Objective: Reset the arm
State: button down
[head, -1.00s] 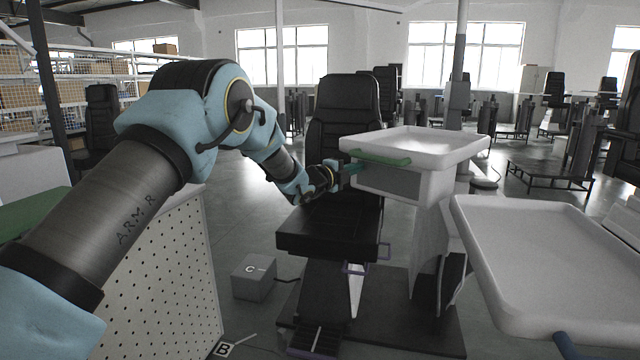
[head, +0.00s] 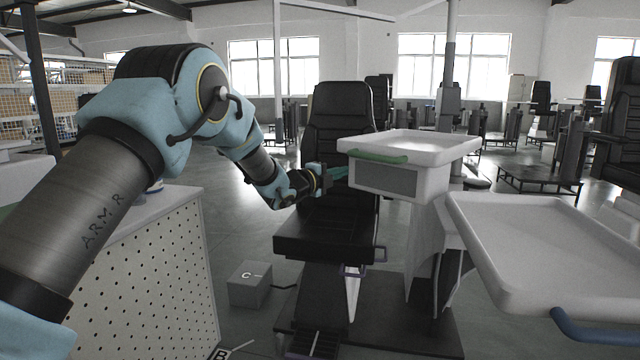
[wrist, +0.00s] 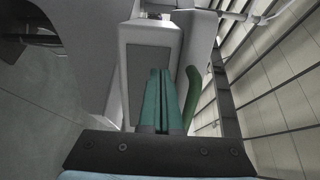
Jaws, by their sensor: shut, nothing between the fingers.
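My gripper (head: 338,172) is at the end of my blue and grey arm, in front of the black chair's backrest. Its green fingers are together and empty, which the wrist view (wrist: 160,100) also shows. The fingers point at the white tray unit (head: 425,187) with a grey front panel. A green handle (head: 378,156) is on the unit's near left edge, just right of the fingertips. In the wrist view the green handle (wrist: 192,95) stands right of the fingers. I cannot tell whether fingers and unit touch.
A black chair (head: 325,235) stands below my gripper. A lower white tray (head: 545,250) with a blue handle (head: 595,330) is at right. A perforated white cabinet (head: 150,280) is at left. A grey box marked C (head: 249,284) sits on the floor.

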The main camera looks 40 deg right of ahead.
jog(key=a+b, duration=0.2)
jog(key=a, duration=0.5)
jog(key=shift+s+a, duration=0.15)
jog(key=shift+a, duration=0.15)
